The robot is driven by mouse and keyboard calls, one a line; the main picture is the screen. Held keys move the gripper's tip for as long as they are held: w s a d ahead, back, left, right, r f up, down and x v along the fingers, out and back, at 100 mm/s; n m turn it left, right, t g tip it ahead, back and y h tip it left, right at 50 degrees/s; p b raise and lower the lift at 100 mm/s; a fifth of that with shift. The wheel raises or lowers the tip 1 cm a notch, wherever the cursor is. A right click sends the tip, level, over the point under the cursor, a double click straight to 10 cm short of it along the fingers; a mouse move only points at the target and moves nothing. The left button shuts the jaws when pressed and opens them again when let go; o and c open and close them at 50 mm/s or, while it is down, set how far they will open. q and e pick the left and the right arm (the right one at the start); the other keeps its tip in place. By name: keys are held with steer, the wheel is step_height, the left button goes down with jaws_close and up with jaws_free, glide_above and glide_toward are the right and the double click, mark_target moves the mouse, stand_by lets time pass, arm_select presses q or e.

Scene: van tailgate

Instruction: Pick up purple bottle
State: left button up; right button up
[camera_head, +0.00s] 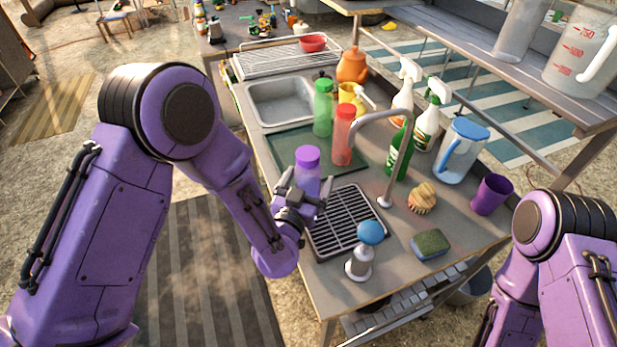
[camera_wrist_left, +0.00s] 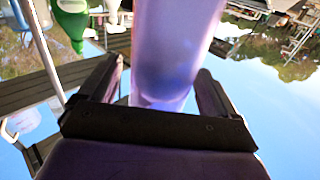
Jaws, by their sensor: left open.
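The purple bottle (camera_head: 307,167) stands upright on the counter, by the front edge of the green mat and the drain rack. It has a bright purple cap and a see-through body. My left gripper (camera_head: 305,192) is at the lower part of the bottle, its fingers open on either side of it. In the left wrist view the bottle (camera_wrist_left: 175,50) rises between the two open fingers (camera_wrist_left: 155,88). My right arm shows at the right edge of the head view, but its gripper is out of view.
A red bottle (camera_head: 343,136) and a green bottle (camera_head: 323,107) stand behind the purple one. A curved faucet (camera_head: 385,190) rises to the right, with a dark drain rack (camera_head: 347,222) before it.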

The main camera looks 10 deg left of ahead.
arm_select(q)
steer(key=shift+w, duration=0.95)
steer(key=shift+d, duration=0.1)
steer(key=c, duration=1.3)
steer(key=shift+r, duration=0.1)
